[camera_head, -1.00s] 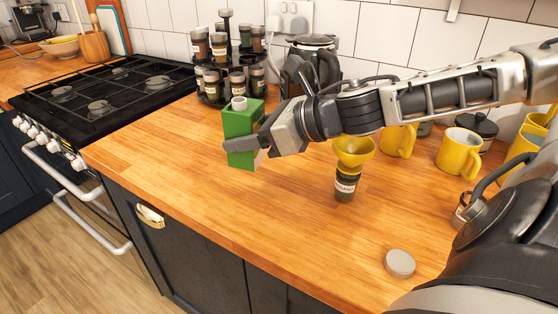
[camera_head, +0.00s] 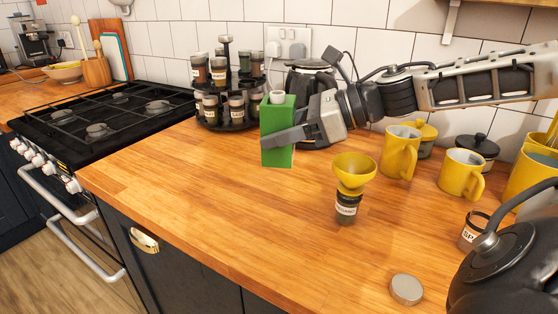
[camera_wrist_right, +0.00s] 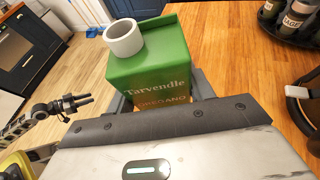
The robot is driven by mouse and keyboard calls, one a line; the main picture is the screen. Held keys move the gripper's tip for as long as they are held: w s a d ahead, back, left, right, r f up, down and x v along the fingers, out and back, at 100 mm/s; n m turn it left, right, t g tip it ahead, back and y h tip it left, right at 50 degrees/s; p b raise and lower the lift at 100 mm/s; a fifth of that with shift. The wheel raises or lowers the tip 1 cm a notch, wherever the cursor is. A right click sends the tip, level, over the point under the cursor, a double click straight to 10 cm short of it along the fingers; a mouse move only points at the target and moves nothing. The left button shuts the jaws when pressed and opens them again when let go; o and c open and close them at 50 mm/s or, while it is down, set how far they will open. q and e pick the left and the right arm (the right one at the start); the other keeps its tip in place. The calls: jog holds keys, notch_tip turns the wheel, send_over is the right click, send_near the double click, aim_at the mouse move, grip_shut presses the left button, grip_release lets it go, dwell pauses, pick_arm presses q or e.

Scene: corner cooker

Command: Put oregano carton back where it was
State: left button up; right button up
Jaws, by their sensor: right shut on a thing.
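The green oregano carton (camera_head: 278,152) has a pale round spout on top and is upright over the back of the counter, right of the spice rack. In the right wrist view its label reads Tarvendle Oregano (camera_wrist_right: 155,75). My right gripper (camera_head: 280,138) is shut on the carton from the right side. I cannot tell whether its base touches the wood. A dark gripper, apparently my left one (camera_wrist_right: 75,103), shows small at the left of the right wrist view, away from the carton; its jaw state is unclear.
A labelled jar (camera_head: 347,208) with a yellow funnel (camera_head: 355,170) stands mid-counter, with a grey lid (camera_head: 406,289) in front. The spice rack (camera_head: 225,118) and a dark kettle (camera_head: 310,75) are behind. Yellow mugs (camera_head: 400,150) stand right. The front-left counter is clear.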

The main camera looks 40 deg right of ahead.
jog(key=w+d+f, duration=0.1)
jog(key=w+f, duration=0.1)
jog(key=w+d+f, duration=0.4)
jog(key=shift+f, duration=0.4)
jog(key=shift+w+d+f, duration=0.1)
jog(key=shift+f, duration=0.25)
notch_tip(320, 180, down, 2)
jog(key=shift+f, duration=0.25)
jog(key=shift+d+f, duration=0.1)
jog(key=shift+f, duration=0.1)
jog(key=shift+f, duration=0.1)
jog(key=o, duration=1)
jog(key=shift+o, duration=0.2)
